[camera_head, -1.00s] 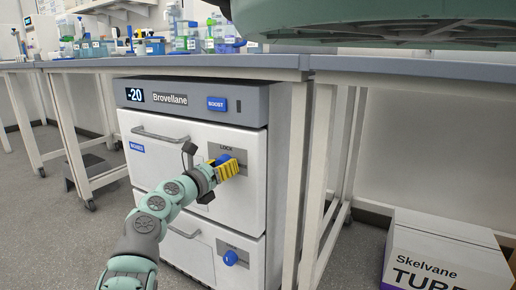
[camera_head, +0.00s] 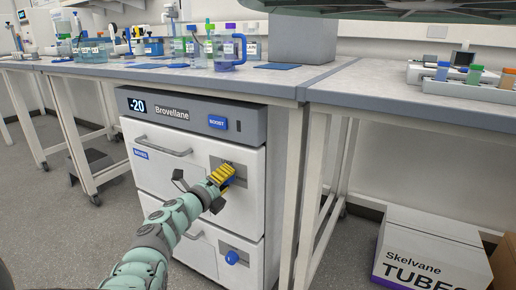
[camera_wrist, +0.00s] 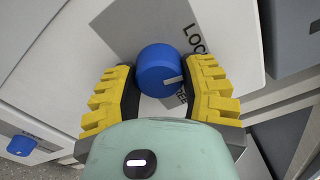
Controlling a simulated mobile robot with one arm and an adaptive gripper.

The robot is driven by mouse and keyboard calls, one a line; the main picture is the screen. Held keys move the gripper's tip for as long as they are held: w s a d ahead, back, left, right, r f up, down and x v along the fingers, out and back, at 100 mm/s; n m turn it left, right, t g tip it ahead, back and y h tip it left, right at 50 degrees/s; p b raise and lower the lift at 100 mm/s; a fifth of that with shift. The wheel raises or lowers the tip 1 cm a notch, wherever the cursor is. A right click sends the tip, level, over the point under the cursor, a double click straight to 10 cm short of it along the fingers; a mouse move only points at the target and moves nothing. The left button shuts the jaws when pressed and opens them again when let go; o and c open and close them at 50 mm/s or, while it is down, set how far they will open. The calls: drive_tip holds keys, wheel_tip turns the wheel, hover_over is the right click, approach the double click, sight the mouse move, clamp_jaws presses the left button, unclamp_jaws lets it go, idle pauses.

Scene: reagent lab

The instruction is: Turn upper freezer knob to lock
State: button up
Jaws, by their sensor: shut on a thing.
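The freezer (camera_head: 160,180) is a white two-drawer unit under the bench. Its upper knob is mostly hidden behind my gripper in the head view. In the wrist view the upper knob (camera_wrist: 158,68) is a blue round knob with a light index mark, on a grey plate (camera_wrist: 128,25) with lettering that starts "LOC". My gripper (camera_head: 222,174) is at the upper drawer's front. In the wrist view my gripper (camera_wrist: 160,88) has its yellow ribbed fingers on both sides of the blue knob, closed on it. The lower knob (camera_head: 232,257) is blue and untouched; it also shows in the wrist view (camera_wrist: 21,145).
The upper drawer handle (camera_head: 163,146) is left of the knob. A bench leg (camera_head: 287,195) stands close to the freezer's right side. A Skelvane tubes box (camera_head: 432,252) is on the floor at the right. Bottles and a rack stand on the bench top.

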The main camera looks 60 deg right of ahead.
drive_tip(key=shift+n+p, duration=0.7)
drive_tip(key=shift+n, duration=0.5)
drive_tip(key=o, duration=1.2)
drive_tip(key=shift+a, duration=0.1)
drive_tip(key=a, duration=0.8)
drive_tip(key=s+a, duration=0.1)
drive_tip(key=a, duration=0.2)
drive_tip(key=shift+a, duration=0.4)
